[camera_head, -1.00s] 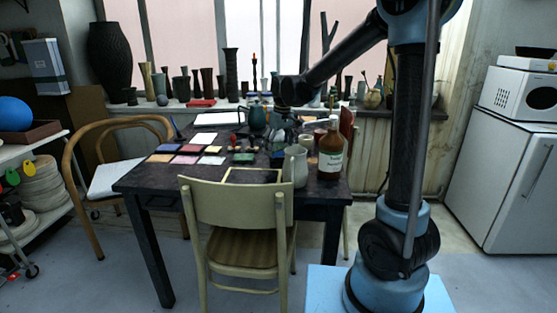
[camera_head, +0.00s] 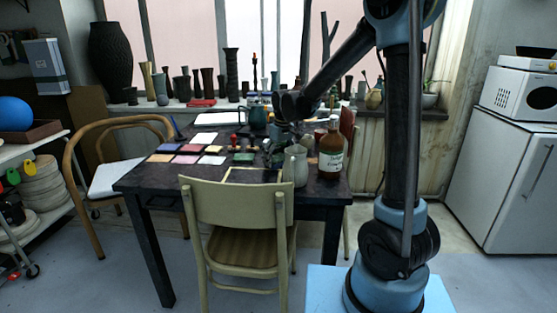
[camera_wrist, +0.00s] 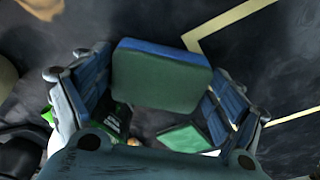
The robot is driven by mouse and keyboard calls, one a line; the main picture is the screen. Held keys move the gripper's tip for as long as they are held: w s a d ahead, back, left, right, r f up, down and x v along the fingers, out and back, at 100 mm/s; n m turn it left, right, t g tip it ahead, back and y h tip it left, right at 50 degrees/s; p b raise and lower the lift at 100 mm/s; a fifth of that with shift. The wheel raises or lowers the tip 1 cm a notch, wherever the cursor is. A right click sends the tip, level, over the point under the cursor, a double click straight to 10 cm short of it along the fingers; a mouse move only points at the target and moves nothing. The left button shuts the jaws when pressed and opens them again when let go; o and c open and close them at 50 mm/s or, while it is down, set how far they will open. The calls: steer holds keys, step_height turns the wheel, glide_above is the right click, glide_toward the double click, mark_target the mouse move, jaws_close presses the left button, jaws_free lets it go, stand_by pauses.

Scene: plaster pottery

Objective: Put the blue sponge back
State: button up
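The blue sponge (camera_wrist: 160,78) is a block with a blue edge and a green face, upright-tilted in the wrist view. My gripper (camera_wrist: 158,90) has one finger against each side of it and appears shut on it; the fingers' far contact faces are hidden. In the head view my gripper (camera_head: 283,136) is low over the right half of the dark table (camera_head: 140,184), behind the grey jug, and the sponge there is too small to tell apart.
The grey jug (camera_head: 296,166) and a brown labelled bottle (camera_head: 331,150) stand close to the right of my gripper. Coloured tiles (camera_head: 187,160) cover the table's left part. A pale chair (camera_head: 236,205) stands in front. A thin yellow frame (camera_wrist: 228,22) lies on the tabletop.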

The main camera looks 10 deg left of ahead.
mark_target(282, 160)
stand_by(0.4)
step_height(282, 160, up, 12)
steer(key=s+d, duration=0.1)
steer(key=shift+d, duration=0.2)
stand_by(0.4)
steer(key=shift+s, duration=0.1)
